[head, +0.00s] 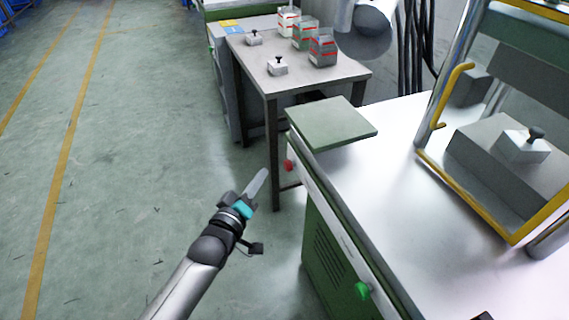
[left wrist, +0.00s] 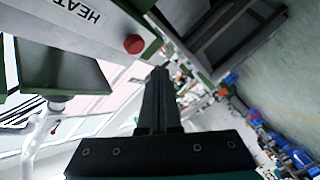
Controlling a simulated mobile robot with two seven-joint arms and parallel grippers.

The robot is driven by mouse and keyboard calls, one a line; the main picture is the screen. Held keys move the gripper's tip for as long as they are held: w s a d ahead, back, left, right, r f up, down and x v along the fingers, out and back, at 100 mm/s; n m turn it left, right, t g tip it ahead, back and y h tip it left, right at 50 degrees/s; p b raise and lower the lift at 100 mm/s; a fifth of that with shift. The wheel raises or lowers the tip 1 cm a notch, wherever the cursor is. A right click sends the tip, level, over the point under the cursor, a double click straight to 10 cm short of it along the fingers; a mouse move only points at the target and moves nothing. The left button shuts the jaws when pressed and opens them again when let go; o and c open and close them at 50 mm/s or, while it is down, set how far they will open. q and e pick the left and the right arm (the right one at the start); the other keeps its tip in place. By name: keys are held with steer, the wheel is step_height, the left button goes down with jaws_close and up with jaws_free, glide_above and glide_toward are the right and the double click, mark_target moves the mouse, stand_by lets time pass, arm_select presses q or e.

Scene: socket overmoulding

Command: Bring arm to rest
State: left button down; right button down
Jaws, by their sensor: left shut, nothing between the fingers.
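My left gripper (head: 257,184) is over the floor, to the left of the machine bench, in the head view. Its fingers are together with nothing between them, pointing up and to the right. In the left wrist view the closed fingers (left wrist: 158,95) point away from the camera, apart from the machine beside them. My right gripper does not show in either view.
The machine bench (head: 370,200) has a red button (head: 289,165), a green button (head: 362,291) and a green plate (head: 332,124). A side table (head: 255,60) holds small boxes (head: 323,48) and white parts (head: 277,66). Open floor (head: 130,150) lies left.

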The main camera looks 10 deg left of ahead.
arm_select(q)
steer(key=shift+f, duration=0.15)
